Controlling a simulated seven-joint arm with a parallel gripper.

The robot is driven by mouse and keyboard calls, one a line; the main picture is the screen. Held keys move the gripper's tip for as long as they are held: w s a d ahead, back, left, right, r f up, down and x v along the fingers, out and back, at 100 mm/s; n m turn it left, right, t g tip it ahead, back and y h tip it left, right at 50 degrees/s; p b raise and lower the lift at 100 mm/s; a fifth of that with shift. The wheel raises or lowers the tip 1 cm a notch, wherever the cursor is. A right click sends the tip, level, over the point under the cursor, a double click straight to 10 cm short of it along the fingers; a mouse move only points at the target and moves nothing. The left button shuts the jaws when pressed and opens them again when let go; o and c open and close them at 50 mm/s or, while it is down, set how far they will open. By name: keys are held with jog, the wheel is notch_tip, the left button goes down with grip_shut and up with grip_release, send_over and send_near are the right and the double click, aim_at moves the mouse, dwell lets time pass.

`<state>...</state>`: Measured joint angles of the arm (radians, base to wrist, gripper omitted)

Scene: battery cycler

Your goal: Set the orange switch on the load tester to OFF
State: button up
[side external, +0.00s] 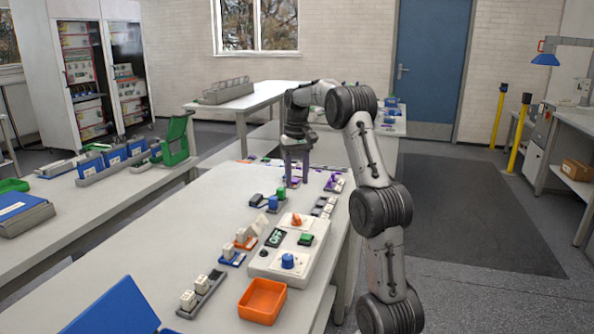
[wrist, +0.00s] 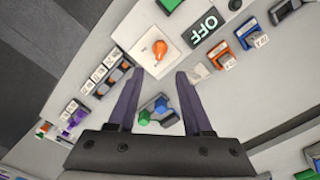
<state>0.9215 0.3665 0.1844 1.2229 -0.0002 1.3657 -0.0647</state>
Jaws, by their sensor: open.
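The load tester (side external: 268,268) is a pale box on the table with an orange switch (side external: 297,220) at its far end. A dark panel reading OFF (side external: 275,238), a green button (side external: 306,239) and a blue knob (side external: 288,261) are also on it. In the wrist view the orange switch (wrist: 160,49) sits on a white plate, beside the OFF panel (wrist: 204,26). Its pointer direction is hard to read. My gripper (side external: 292,185) is beyond the tester, pointing down. In the wrist view my gripper (wrist: 158,74) is open and empty, with the switch ahead of its fingertips, apart from them.
A green and blue piece (wrist: 152,112) lies between my fingers' view lines, below the switch. Racks of small labelled blocks (wrist: 104,78) flank the tester. An orange bin (side external: 262,301) stands at its near end. More parts crowd the table's far end.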

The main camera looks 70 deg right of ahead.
jog(key=shift+r, duration=1.05)
jog(key=w+a+r+n+t+h, duration=0.1)
jog(key=w+a+r+n, duration=0.3)
jog(key=a+r, duration=0.6)
jog(key=s+a+n+t, duration=0.2)
jog(key=s+a, duration=0.1)
jog(key=a, duration=1.3)
jog(key=s+a+f+n+t, duration=0.2)
jog(key=s+a+n, duration=0.1)
jog(key=s+a, duration=0.5)
jog(key=s+a+f+y, duration=0.1)
jog(key=s+a+f, duration=0.3)
jog(key=f, duration=0.5)
jog(key=shift+s+f+n+t, duration=0.2)
jog(key=shift+s+n+t, duration=0.15)
jog(key=shift+s, duration=0.4)
